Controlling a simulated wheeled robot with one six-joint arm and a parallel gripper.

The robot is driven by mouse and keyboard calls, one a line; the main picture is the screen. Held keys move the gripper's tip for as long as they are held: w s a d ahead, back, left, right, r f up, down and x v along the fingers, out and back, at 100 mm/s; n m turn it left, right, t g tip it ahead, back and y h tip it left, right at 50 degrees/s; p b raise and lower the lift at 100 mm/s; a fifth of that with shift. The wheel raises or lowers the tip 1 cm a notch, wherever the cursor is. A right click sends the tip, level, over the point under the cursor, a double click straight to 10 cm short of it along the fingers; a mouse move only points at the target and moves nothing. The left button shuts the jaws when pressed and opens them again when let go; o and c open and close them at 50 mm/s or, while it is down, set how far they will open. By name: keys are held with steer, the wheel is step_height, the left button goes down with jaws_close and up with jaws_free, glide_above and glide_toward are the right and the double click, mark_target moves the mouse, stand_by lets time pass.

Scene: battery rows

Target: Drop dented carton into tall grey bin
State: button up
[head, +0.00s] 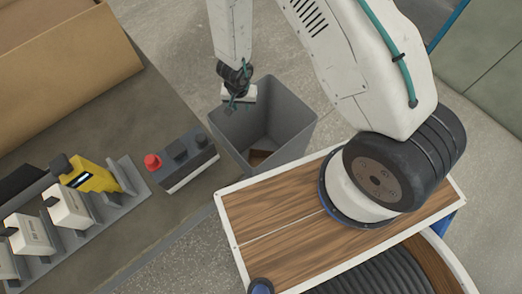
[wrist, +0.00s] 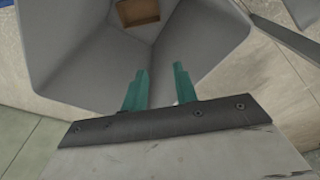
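The tall grey bin (head: 292,118) stands on the floor between the workbench and my base. A brown carton (head: 258,157) lies at the bottom of the bin.
A control box with a red button (head: 152,162) sits on the bench edge left of the bin. A rack there holds white units (head: 68,207) and a yellow tool (head: 92,178). A large open cardboard box (head: 65,75) stands behind. Concrete floor (head: 180,75) is clear beyond the bin.

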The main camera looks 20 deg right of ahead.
steer(key=shift+s+a+r, duration=0.1)
steer(key=shift+s+r, duration=0.1)
steer(key=shift+r, duration=1.2)
